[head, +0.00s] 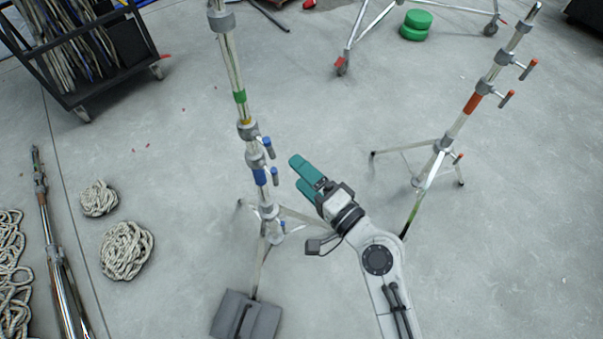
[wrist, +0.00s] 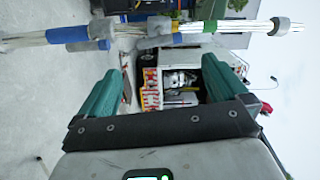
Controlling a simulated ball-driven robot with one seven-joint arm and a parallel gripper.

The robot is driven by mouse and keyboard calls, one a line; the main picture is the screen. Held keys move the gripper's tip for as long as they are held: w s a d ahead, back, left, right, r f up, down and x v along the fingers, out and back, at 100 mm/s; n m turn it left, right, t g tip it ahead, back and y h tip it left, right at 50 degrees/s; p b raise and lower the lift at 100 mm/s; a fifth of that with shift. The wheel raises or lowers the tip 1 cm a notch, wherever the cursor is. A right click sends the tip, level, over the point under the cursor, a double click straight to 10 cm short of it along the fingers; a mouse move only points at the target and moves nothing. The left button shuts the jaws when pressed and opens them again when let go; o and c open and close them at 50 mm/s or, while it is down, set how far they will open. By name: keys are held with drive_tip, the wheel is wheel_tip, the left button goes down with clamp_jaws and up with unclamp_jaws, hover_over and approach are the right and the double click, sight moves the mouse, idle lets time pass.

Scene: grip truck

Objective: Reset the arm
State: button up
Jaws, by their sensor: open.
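My gripper (head: 302,174) with its teal fingers is at the middle of the head view, raised above the concrete floor. Its fingers are apart and nothing is between them. In the head view it is just right of a metal stand (head: 258,176) with blue and green bands. In the wrist view my gripper (wrist: 165,85) shows both teal fingers spread apart. The same stand's pole (wrist: 180,38) runs sideways across the top of that view, beyond the fingers. I cannot tell the exact distance between fingers and pole.
A second stand (head: 442,146) with orange parts is at the right. A grey sandbag (head: 246,316) lies on the first stand's foot. Rope coils (head: 126,250) and a folded stand (head: 58,260) lie at the left. A black cart (head: 84,52) is at the upper left. Floor at the lower right is clear.

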idle(0.3)
drive_tip(key=s+d+f+n+g+h, duration=0.6)
drive_tip(key=s+d+f+n+g, duration=0.15)
drive_tip(key=s+d+f, duration=0.35)
drive_tip(key=s+d+g+h, duration=0.5)
drive_tip(key=s+d, duration=0.9)
drive_tip(key=s, duration=0.1)
drive_tip(key=shift+r+h, duration=0.15)
drive_tip(key=shift+h, duration=0.25)
drive_tip(key=shift+n, duration=0.25)
